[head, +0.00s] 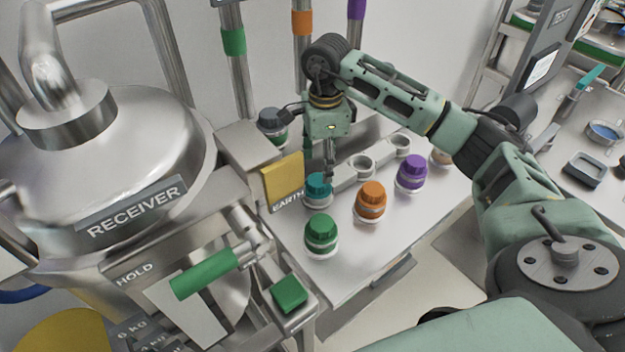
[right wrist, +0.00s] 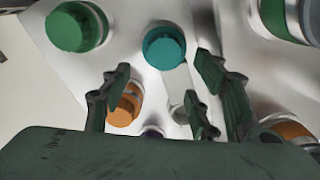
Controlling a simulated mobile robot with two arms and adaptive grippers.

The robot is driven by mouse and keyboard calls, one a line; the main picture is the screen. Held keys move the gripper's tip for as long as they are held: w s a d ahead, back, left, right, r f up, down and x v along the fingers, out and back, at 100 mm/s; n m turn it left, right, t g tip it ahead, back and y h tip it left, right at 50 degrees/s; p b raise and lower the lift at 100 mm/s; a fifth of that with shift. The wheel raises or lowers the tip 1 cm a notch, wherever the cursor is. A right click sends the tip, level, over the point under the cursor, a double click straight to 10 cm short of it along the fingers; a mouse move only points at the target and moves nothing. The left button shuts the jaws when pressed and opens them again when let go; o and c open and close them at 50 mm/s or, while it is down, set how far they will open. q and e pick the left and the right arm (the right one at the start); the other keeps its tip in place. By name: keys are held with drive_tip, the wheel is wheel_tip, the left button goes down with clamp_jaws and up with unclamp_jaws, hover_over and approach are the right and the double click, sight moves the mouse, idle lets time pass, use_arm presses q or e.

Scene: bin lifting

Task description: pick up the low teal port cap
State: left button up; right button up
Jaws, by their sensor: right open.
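My left gripper is not in view.
Green (head: 321,232), orange (head: 370,198) and purple (head: 411,170) capped pieces stand close by on the bench (head: 350,262). A dark-capped piece (head: 271,124) stands behind. The yellow tag (head: 283,180) and steel receiver (head: 120,150) are at left. The bench's front right is clear.

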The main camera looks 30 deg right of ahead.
sight(318, 181)
drive_tip(key=shift+s+a+f, duration=0.1)
drive_tip(key=shift+f, duration=0.35)
drive_tip(key=shift+a+f+p, duration=0.2)
drive_tip(key=shift+f+p, duration=0.25)
drive_tip(key=shift+f, duration=0.1)
drive_tip(key=shift+a+f+p, duration=0.15)
drive_tip(key=shift+f+p, duration=0.25)
drive_tip(key=shift+f, duration=0.1)
drive_tip(key=f, duration=0.3)
drive_tip(key=shift+w+p, duration=0.3)
drive_tip(key=shift+w, duration=0.05)
drive_tip(key=c, duration=0.6)
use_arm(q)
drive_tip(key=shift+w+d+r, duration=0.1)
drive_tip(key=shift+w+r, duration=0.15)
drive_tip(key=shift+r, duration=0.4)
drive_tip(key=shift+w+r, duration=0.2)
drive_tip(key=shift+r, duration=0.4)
use_arm(e)
drive_tip(key=c, duration=0.8)
